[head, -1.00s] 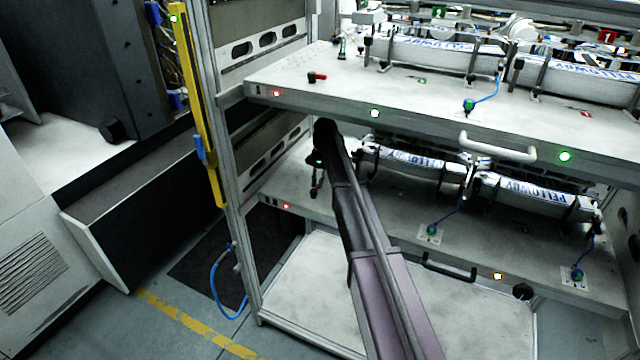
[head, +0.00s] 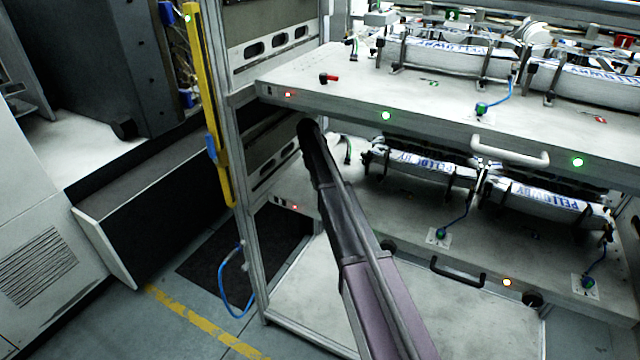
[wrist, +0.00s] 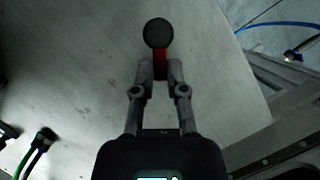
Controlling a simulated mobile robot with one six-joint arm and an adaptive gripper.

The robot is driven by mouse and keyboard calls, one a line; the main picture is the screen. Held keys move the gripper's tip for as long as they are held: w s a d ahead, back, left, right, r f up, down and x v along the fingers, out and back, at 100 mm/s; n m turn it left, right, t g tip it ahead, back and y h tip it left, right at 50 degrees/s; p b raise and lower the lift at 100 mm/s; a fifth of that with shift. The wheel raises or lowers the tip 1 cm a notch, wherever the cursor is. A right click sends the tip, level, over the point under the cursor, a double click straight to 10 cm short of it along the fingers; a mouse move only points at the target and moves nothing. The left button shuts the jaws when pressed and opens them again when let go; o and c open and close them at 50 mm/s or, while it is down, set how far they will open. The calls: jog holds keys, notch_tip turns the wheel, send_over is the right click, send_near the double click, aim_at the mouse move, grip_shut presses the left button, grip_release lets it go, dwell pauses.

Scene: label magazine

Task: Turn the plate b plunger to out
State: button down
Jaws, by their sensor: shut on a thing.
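In the wrist view the plunger shows as a round black knob (wrist: 158,33) with a short red lever (wrist: 160,66) pointing toward my gripper. My gripper (wrist: 160,72) is shut on the red lever, one finger on each side. The knob sits on a pale plate (wrist: 85,70). In the head view my arm reaches under the upper plate to the left part of the lower plate (head: 400,215); my gripper and the held plunger are hidden there. A similar plunger (head: 328,78) with a red lever, pointing right, stands on the upper plate.
The upper plate (head: 350,100) overhangs my arm closely. The rack's left post (head: 245,180) stands beside it. Labelled rollers (head: 415,165) and a black handle (head: 457,273) lie to the right.

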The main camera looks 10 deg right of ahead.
jog(key=shift+s+a+n, duration=0.1)
jog(key=shift+n, duration=0.4)
jog(key=c, duration=0.7)
grip_release()
jog(key=shift+m, duration=0.3)
